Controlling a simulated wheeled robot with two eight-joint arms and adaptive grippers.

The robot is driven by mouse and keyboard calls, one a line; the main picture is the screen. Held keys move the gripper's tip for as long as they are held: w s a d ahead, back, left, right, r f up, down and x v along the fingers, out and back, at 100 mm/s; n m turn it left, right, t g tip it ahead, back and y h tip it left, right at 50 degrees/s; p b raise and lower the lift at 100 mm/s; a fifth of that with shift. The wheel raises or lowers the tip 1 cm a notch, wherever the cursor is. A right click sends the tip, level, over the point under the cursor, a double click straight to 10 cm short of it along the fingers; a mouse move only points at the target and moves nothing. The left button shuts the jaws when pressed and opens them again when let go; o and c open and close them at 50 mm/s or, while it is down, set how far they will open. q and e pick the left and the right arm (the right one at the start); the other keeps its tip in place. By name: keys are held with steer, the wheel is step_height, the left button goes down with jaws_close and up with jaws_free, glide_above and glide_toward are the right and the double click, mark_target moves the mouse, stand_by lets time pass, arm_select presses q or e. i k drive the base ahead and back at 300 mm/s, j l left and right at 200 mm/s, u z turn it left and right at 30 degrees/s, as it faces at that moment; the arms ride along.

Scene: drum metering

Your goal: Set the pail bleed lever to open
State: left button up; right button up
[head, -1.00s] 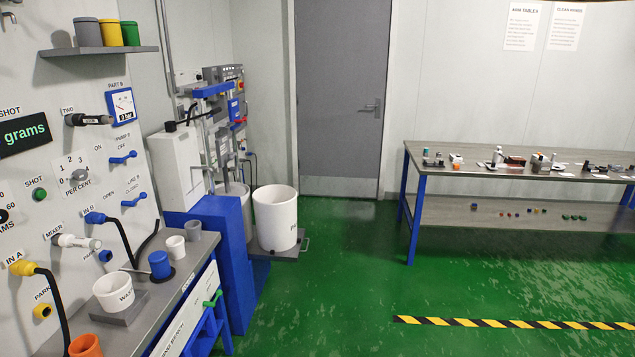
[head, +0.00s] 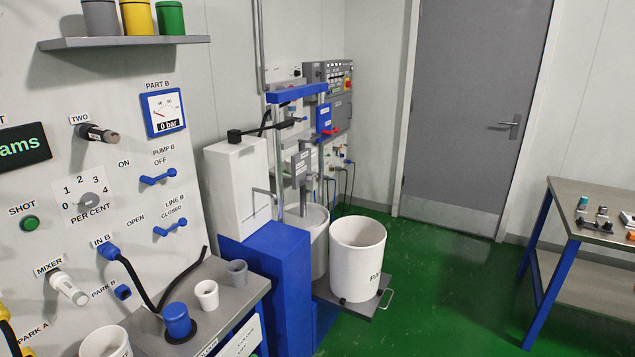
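A white pail (head: 357,262) with partly visible lettering stands on a grey shelf with a handle, beside the blue-based press unit (head: 270,290). A second white pail (head: 314,262) stands behind it under the press's vertical rods, partly hidden. Small levers and fittings, including a red one (head: 333,131), sit on and near the panel behind. No pail bleed lever label is readable, so I cannot tell which part it is or how it is set. Neither of my grippers is in view.
The left wall panel has blue PUMP B (head: 158,178) and LINE B (head: 170,228) levers. A bench (head: 225,290) with cups is in front of it. A table (head: 590,205) stands right. Green floor (head: 440,290) is clear between the pails and table.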

mark_target(308, 179)
steer(key=i+u, duration=0.2)
steer(key=u, duration=0.15)
steer(key=i+l+u, duration=0.2)
steer(key=u, duration=0.15)
steer(key=i+l+u, duration=0.15)
steer(key=u, duration=0.2)
steer(key=i+l+u, duration=0.1)
steer(key=i+l, duration=0.55)
steer(key=l, duration=0.2)
steer(key=i+l+u, duration=0.15)
steer(key=i+l, duration=0.2)
steer(key=l, duration=0.1)
